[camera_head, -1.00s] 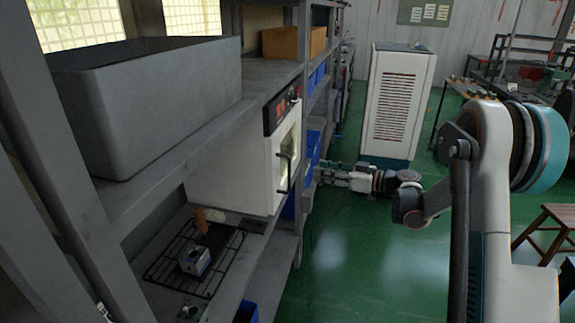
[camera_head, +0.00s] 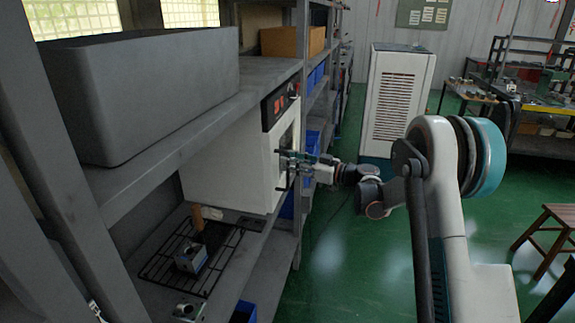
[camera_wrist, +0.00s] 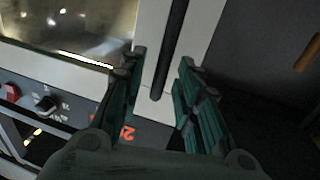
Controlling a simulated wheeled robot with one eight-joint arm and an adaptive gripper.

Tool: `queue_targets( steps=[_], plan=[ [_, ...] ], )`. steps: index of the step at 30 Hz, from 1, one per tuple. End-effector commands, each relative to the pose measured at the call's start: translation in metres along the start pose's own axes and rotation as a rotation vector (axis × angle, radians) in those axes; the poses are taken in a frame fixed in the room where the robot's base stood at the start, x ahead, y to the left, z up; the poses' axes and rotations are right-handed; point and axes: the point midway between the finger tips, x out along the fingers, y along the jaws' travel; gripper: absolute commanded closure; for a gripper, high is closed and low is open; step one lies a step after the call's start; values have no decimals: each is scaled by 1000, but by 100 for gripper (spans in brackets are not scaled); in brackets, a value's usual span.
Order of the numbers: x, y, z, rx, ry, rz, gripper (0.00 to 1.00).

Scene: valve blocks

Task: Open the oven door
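The white oven (camera_head: 228,165) stands on the shelf at the middle left in the head view, its door facing right and appearing shut. My gripper (camera_head: 285,163) is at the door front, by the dark vertical handle. In the wrist view the black bar handle (camera_wrist: 172,45) runs between the two green fingers of my gripper (camera_wrist: 160,85). The fingers are apart, with a gap to the handle on both sides. The oven's window (camera_wrist: 85,25) and control panel (camera_wrist: 60,105) also show there.
A large grey bin (camera_head: 150,95) sits on the shelf above. A wire rack (camera_head: 165,262) with a small metal block (camera_head: 191,258) lies on the lower shelf. A white cabinet (camera_head: 398,95) stands behind.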

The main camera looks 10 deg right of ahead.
Motion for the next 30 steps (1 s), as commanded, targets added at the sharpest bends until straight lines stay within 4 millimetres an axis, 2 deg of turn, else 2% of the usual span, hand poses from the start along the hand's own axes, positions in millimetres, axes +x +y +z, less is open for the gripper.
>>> queue_targets(
  steps=[6,14,15,19,30],
  plan=[
    [16,0,0,0,0,0,69],
    [17,0,0,0,0,1,69],
    [17,0,0,0,0,1,71],
    [17,0,0,0,0,1,100],
    [10,2,0,0,0,-13,100]
  ],
)
